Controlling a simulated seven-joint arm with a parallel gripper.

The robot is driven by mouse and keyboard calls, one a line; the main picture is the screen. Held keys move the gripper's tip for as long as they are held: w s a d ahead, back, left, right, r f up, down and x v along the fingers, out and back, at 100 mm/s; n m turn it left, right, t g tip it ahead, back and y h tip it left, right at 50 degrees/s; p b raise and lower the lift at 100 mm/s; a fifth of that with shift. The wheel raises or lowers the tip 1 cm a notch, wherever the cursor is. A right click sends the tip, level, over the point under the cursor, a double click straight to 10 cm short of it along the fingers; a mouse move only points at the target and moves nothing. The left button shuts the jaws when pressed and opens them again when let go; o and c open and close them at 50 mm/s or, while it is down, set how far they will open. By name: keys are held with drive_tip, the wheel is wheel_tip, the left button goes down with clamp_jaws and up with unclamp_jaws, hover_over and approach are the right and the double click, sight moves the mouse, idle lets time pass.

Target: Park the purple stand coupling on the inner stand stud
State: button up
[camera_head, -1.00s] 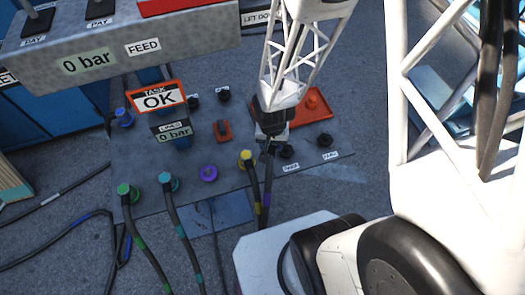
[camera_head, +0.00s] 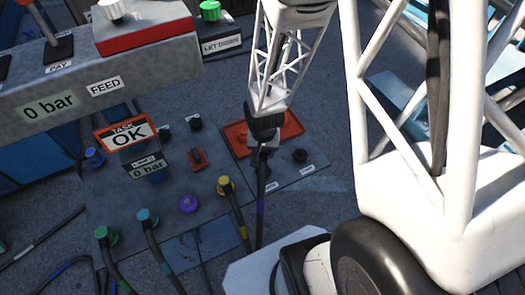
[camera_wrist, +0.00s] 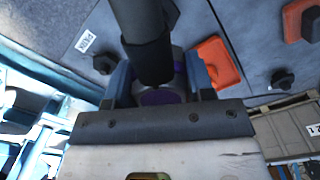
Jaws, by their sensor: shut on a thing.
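My gripper (camera_head: 264,143) is shut on the purple-marked coupling at the end of a dark hose. In the wrist view, the purple of the coupling (camera_wrist: 160,97) shows between the jaws, with the thick dark hose in front. In the head view, the hose hangs toward the viewer with a purple band (camera_head: 260,207). The outer stand stud (camera_head: 300,156) is black and bare. The inner stud is mostly hidden behind my gripper and the hose, near its white label. I cannot tell whether the coupling touches it.
A red tray (camera_head: 233,136) lies just behind my gripper. A yellow coupling (camera_head: 226,185) with its hose stands to the left, then a bare purple port (camera_head: 188,204), a teal coupling (camera_head: 147,216) and a green one (camera_head: 107,236). An "OK" sign (camera_head: 128,133) rises from the panel.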

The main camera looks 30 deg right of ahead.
sight(263, 169)
drive_tip(key=shift+f, duration=0.25)
drive_tip(key=shift+f, duration=4.15)
drive_tip(key=shift+f, duration=0.5)
drive_tip(key=o, duration=1.1)
drive_tip(key=shift+r, duration=0.1)
drive_tip(key=shift+r, duration=3.85)
